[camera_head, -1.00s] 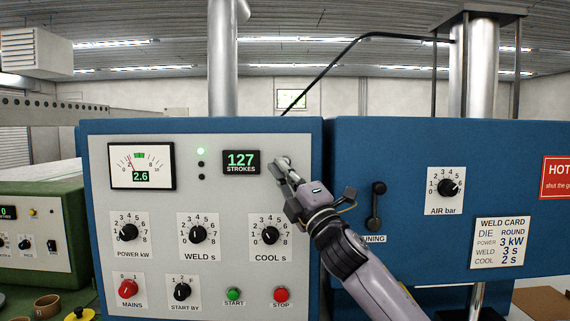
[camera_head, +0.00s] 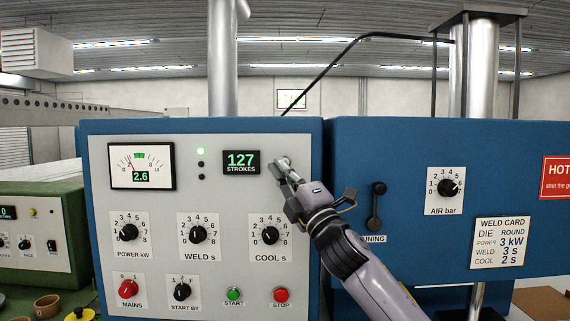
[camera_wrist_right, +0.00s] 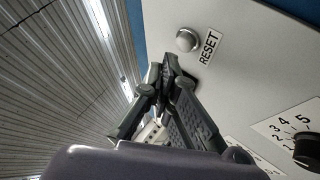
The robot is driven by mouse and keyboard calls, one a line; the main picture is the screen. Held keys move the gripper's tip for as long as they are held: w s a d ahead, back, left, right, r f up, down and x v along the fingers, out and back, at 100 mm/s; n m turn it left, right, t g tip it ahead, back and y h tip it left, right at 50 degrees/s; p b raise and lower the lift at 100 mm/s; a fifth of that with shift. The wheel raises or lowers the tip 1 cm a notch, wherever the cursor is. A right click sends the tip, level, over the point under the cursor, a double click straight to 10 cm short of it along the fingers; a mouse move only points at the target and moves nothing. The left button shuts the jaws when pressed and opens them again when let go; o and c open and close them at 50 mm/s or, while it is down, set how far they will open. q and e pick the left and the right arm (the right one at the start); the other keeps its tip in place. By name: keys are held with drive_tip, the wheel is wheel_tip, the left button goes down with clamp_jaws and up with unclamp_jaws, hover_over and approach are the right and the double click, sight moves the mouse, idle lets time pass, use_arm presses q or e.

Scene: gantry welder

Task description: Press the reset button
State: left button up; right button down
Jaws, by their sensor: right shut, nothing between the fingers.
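The reset button (camera_wrist_right: 187,40) is a round silver button with a RESET label (camera_wrist_right: 208,47) beside it, on the pale panel in the right wrist view. My right gripper (camera_head: 280,172) is shut and empty, right of the strokes counter (camera_head: 241,162) in the head view. In the right wrist view its closed fingertips (camera_wrist_right: 170,68) show just below the button, apart from it in the picture; whether they touch the panel I cannot tell. In the head view the gripper mostly covers the button's area. My left gripper is not in view.
The grey control panel (camera_head: 205,278) carries the cool knob (camera_head: 270,235) below the gripper, with the green start button (camera_head: 234,294) and red stop button (camera_head: 281,295) lower down. A black lever (camera_head: 377,205) stands to the right on the blue housing.

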drive_tip(key=shift+w, duration=0.15)
drive_tip(key=shift+w, duration=0.3)
drive_tip(key=shift+w, duration=0.5)
idle(0.9)
drive_tip(key=shift+s, duration=0.9)
drive_tip(key=shift+s, duration=0.15)
drive_tip(key=s+p, duration=0.1)
drive_tip(key=s, duration=0.3)
drive_tip(key=shift+s, duration=0.35)
drive_tip(key=shift+f, duration=0.1)
idle(0.3)
